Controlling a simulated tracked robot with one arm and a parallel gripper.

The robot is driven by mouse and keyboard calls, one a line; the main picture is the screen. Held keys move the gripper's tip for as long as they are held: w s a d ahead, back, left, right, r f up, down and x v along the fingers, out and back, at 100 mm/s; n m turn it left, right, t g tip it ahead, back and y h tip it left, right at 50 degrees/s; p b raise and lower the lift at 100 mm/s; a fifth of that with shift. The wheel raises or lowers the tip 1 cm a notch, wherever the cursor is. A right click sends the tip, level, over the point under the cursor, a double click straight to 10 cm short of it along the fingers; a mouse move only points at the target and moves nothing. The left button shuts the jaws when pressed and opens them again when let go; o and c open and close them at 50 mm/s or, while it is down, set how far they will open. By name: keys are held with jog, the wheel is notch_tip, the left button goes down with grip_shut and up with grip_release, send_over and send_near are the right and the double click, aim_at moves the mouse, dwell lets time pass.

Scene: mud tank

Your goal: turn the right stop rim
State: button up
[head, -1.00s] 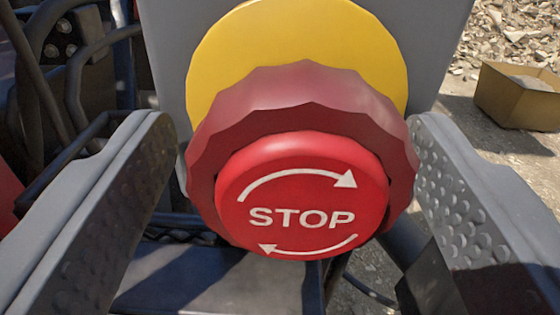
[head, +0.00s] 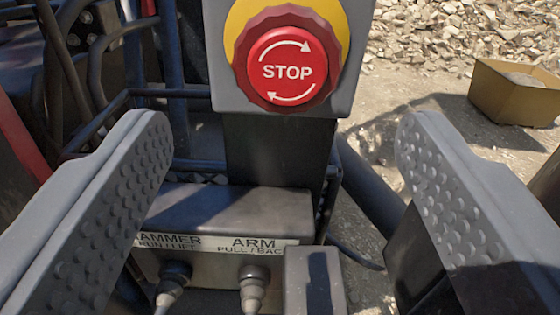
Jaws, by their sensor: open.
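A red stop button (head: 281,68) marked STOP with two curved white arrows sits near the top of the head view. A darker red scalloped rim (head: 243,66) surrounds it, in front of a yellow disc (head: 238,20) on a grey box (head: 221,85). My gripper (head: 280,135) is open and empty. Its two studded jaws stand wide apart at left and right, below the rim and clear of it, with the post under the box seen between them. Only one stop button shows.
Below the box is a control panel (head: 235,212) with labels reading ARM and a partly hidden HAMMER, and two small levers (head: 252,285). Black tubes and bars crowd the left. A yellow bin (head: 515,92) stands on gravelly ground at right, with rubble behind.

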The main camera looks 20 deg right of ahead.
jog(key=shift+b+v, duration=0.7)
jog(key=shift+v, duration=2.25)
jog(key=shift+f, duration=0.1)
jog(key=s+a+f+n+y+b, duration=0.1)
jog(key=s+a+f+b, duration=0.3)
jog(key=s+a, duration=0.3)
jog(key=s+a+f+g+y+b, duration=0.1)
jog(key=s+a+f+y+b, duration=0.1)
jog(key=s+a+f+b, duration=0.2)
jog(key=s+a+f+n+g+y+b, duration=0.1)
jog(key=s+a+f+b, duration=0.3)
jog(key=s+a, duration=0.6)
jog(key=shift+s+a+f+n+y, duration=0.3)
jog(key=shift+s+a+f+y, duration=0.15)
jog(key=shift+s, duration=0.2)
